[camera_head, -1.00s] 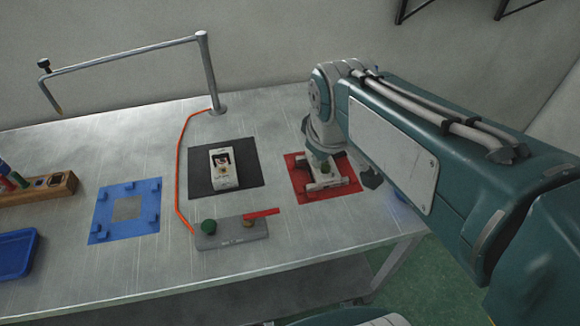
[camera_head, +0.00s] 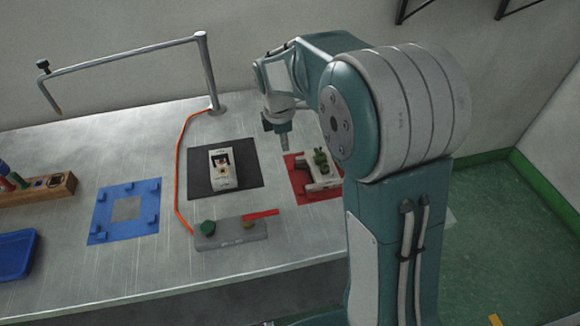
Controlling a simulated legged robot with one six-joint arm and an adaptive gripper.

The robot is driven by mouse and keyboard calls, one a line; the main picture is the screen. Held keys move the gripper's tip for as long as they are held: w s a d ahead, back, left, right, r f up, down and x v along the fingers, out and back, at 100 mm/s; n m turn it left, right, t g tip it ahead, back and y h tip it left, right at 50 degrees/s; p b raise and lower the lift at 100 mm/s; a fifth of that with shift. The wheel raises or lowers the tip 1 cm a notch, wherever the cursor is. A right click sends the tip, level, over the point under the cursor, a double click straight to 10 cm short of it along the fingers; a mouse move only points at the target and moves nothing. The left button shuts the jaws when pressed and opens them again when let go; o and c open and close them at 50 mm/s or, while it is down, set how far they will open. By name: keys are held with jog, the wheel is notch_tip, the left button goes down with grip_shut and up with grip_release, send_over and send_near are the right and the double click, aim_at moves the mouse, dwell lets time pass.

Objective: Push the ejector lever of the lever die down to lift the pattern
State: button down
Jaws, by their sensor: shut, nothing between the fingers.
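A pale metal die (camera_head: 320,178) sits on the red mat (camera_head: 298,178), with a green pattern (camera_head: 321,160) standing up at its top; my arm hides part of its right side. Its ejector lever is too small to tell apart. My gripper (camera_head: 283,147) points down, shut and empty, to the upper left of this die and apart from it. Another pale die (camera_head: 223,178) with a dark opening lies on the black mat (camera_head: 248,170), left of my gripper.
A grey block (camera_head: 230,235) with a green knob (camera_head: 207,227) and a red handle (camera_head: 262,214) lies in front. A blue fixture (camera_head: 126,228), a blue tray (camera_head: 18,253) and a wooden rack (camera_head: 62,184) are left. A bent metal post (camera_head: 207,70) stands behind.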

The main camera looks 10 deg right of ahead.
aim_at(288, 166)
jog(key=shift+f, duration=0.2)
jog(key=shift+d+f, duration=0.15)
jog(key=shift+f, duration=1.6)
jog(key=shift+d+f, duration=0.15)
jog(key=shift+f, duration=1.55)
jog(key=shift+f, duration=0.95)
jog(key=shift+a+r, duration=0.3)
jog(key=shift+a, duration=0.5)
jog(key=shift+a+r, duration=0.25)
jog(key=shift+a, duration=0.5)
jog(key=shift+r, duration=0.1)
notch_tip(288, 166, up, 12)
jog(key=a, duration=0.1)
jog(key=shift+a+f, duration=0.15)
jog(key=shift+f, duration=0.05)
jog(key=shift+r, duration=0.1)
